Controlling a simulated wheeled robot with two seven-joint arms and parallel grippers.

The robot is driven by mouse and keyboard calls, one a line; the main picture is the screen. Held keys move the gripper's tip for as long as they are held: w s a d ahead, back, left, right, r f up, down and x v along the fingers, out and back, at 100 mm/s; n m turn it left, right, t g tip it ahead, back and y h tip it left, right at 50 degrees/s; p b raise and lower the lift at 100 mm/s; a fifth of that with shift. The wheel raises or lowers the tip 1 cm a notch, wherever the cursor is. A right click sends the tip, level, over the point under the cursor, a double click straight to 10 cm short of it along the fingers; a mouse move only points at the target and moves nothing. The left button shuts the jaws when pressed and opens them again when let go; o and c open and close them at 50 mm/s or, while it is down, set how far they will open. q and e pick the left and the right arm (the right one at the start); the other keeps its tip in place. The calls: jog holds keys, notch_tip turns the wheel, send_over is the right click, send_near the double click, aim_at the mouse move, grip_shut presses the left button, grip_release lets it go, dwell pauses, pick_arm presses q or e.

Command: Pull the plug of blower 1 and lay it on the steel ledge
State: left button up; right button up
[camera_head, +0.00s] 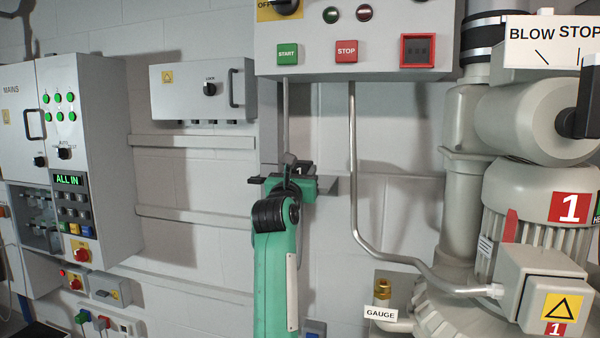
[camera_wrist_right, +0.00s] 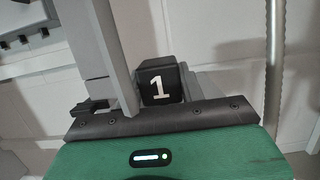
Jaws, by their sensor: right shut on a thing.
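The plug of blower 1 (camera_wrist_right: 158,86) is a black block with a white 1 on its face, just beyond the green body of my right gripper in the right wrist view. In the head view my right gripper (camera_head: 290,180) is at the grey post under the control box, shut on the plug, which it mostly hides. A flat grey ledge (camera_head: 328,185) shows just right of the gripper and behind the plug in the wrist view. Whether the plug touches the ledge or sits in a socket cannot be told. My left gripper is not in view.
The control box (camera_head: 355,38) with START and STOP buttons hangs above. A bent conduit (camera_head: 352,150) runs down to the right. Blower 1 (camera_head: 530,195) stands at the right, with a brass gauge fitting (camera_head: 382,289) before it. The mains cabinet (camera_head: 85,150) is at the left.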

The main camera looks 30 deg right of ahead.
jog(key=shift+d+f, duration=0.1)
jog(key=shift+f, duration=0.2)
